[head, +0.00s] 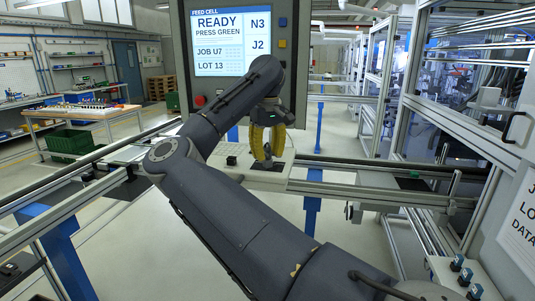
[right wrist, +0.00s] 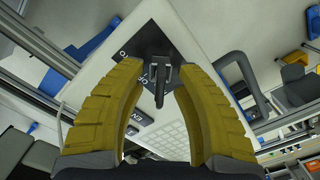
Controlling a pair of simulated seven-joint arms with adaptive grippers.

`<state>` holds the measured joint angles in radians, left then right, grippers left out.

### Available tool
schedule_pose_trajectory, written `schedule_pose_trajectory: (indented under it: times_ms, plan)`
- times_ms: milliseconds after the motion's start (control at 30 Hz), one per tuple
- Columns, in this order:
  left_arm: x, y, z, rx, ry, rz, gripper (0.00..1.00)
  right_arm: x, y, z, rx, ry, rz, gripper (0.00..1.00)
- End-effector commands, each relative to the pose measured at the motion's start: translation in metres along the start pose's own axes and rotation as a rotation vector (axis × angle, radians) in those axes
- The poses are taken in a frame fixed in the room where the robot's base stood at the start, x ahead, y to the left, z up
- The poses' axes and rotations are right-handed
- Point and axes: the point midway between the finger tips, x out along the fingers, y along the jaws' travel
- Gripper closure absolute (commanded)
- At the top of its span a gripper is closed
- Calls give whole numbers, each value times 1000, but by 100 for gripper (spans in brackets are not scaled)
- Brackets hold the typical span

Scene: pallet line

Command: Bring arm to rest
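My right arm reaches across the head view to a white control box (head: 240,171) below the screen. My right gripper (head: 267,161) points down at the box with its yellow fingers. In the right wrist view the fingertips (right wrist: 160,70) are apart, with a gap between them. A black lever-like switch (right wrist: 160,82) on a dark labelled plate (right wrist: 146,50) shows in that gap. I cannot tell whether either finger touches it. Only parts of the plate's lettering are readable. My left gripper is not in view.
A screen (head: 233,41) reading "READY, PRESS GREEN" stands behind the box, with a red button (head: 199,100) at its lower left. Metal rails (head: 390,190) run left and right of the box. A framed machine enclosure (head: 465,85) stands at right. A workbench (head: 85,112) is far left.

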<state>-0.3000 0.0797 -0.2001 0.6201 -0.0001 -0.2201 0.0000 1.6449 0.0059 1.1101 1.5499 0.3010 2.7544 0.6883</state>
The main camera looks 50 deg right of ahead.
Motion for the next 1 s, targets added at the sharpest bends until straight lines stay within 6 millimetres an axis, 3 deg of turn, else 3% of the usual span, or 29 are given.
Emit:
schedule_pose_trajectory:
  times_ms: [67,100,267,1000]
  plan:
    - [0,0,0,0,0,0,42,0,0,0,-1,0,0,68]
    - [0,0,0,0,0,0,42,0,0,0,-1,0,0,61]
    - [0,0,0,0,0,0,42,0,0,0,-2,0,0,42]
    - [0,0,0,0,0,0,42,-6,0,0,-3,0,-1,42]
